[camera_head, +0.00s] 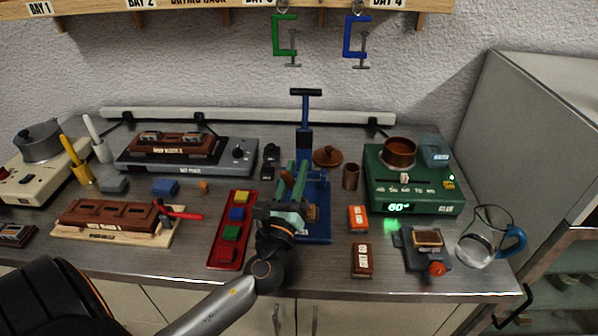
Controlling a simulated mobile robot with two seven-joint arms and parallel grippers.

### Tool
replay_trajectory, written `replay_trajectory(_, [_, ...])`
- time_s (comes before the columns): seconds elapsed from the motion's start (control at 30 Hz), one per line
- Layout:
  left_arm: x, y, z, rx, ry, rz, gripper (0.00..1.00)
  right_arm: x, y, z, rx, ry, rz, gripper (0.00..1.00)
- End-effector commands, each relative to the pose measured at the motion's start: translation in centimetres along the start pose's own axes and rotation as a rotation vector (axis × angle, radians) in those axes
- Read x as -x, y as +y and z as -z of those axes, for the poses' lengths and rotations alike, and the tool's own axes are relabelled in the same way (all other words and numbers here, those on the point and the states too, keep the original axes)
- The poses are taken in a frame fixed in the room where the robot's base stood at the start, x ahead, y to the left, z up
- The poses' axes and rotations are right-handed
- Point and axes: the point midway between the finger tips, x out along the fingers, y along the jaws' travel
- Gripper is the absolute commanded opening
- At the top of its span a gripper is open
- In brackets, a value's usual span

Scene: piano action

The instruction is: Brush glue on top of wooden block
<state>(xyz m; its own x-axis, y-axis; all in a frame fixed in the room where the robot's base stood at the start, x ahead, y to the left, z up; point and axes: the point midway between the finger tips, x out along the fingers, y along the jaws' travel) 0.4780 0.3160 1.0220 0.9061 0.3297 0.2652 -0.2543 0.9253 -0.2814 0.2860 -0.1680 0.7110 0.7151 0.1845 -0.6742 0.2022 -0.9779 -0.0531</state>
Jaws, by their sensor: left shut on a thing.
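My left gripper (291,186) reaches in from the lower left over the middle of the bench, in front of the blue press (305,140). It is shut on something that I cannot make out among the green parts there. A small brown wooden piece (313,214) shows beside the gripper at the press; I cannot tell whether they touch. A copper pot (400,152) sits on the green heater marked GLUE (415,190), at the right. No brush is clearly visible. My right gripper is out of view.
A red tray (214,255) with coloured blocks lies left of the gripper. A wooden rack (110,217) and red-handled tool (183,216) are farther left. A grey fixture (432,254) and glass jug (483,238) stand at the right. Clamps (285,38) hang above.

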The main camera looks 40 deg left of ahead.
Motion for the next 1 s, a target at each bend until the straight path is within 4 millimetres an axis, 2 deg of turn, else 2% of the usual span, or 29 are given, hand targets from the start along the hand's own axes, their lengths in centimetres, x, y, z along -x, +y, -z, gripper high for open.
replay_trajectory(0.13, [0.2, 1.0, -0.2, -0.003, 0.0, 0.001, 0.0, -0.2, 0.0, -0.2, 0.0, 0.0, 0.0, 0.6])
replay_trajectory(0.4, [0.3, 1.1, -0.2, -0.002, 0.002, 0.0, 0.0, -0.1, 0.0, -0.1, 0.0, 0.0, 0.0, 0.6])
replay_trajectory(0.73, [-0.1, -0.6, 0.2, 0.001, 0.002, 0.0, 0.0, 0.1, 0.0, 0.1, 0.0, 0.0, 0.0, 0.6])
replay_trajectory(1.0, [-0.2, -0.8, 0.2, -0.001, 0.001, 0.0, 0.0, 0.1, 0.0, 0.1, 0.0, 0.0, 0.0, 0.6])
